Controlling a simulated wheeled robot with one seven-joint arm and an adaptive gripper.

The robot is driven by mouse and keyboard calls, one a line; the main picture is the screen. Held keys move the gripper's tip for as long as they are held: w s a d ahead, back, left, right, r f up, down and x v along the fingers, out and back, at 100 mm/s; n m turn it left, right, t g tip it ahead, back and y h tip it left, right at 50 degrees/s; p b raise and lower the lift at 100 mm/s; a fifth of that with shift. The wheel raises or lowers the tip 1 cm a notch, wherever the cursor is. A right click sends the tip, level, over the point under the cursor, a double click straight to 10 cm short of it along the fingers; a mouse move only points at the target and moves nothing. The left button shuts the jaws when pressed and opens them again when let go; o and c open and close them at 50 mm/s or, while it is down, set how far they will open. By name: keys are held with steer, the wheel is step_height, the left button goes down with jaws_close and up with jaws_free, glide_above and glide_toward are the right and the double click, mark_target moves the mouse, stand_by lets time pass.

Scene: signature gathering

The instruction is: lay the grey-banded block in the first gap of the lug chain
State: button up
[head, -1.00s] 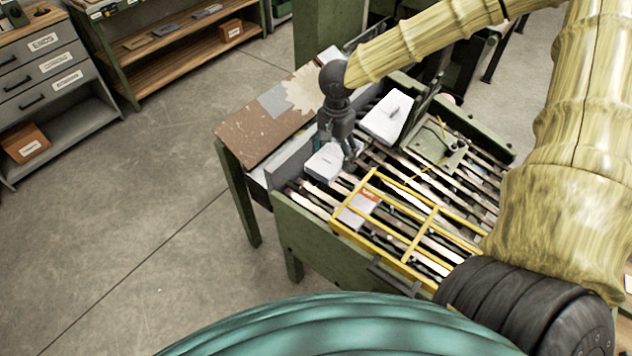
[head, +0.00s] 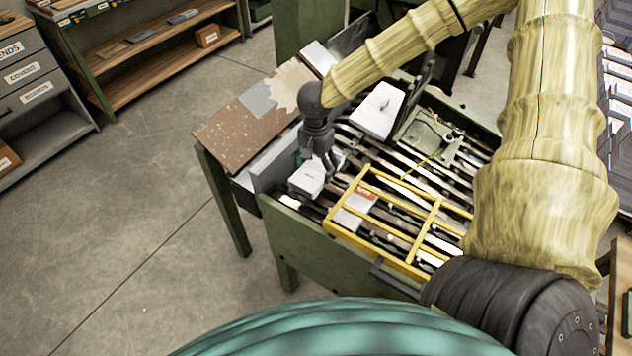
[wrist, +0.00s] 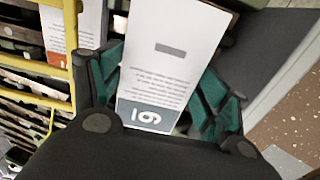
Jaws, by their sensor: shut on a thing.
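The white block (head: 307,179) with print and a grey-blue band shows large in the wrist view (wrist: 170,70); the band at its near end bears a number. My gripper (head: 322,166) is shut on it, its green-padded fingers (wrist: 165,85) on either side. The block is over the left front corner of the slatted lug chain (head: 455,178), beside a grey side plate. I cannot tell whether it touches the slats. A second block with an orange band (head: 353,208) lies under the yellow frame (head: 410,250).
The yellow frame stands close right of the held block. A large white block or stack (head: 378,108) sits farther back, near a green plate with a yellow rod (head: 425,135). A brown speckled board (head: 235,125) lies left. Floor is clear at left.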

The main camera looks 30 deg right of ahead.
mark_target(316, 169)
steer(key=shift+f, duration=3.1)
steer(key=shift+f, duration=0.1)
steer(key=o, duration=1.2)
steer(key=shift+s, duration=0.1)
step_height(316, 169, up, 12)
steer(key=shift+r, duration=0.15)
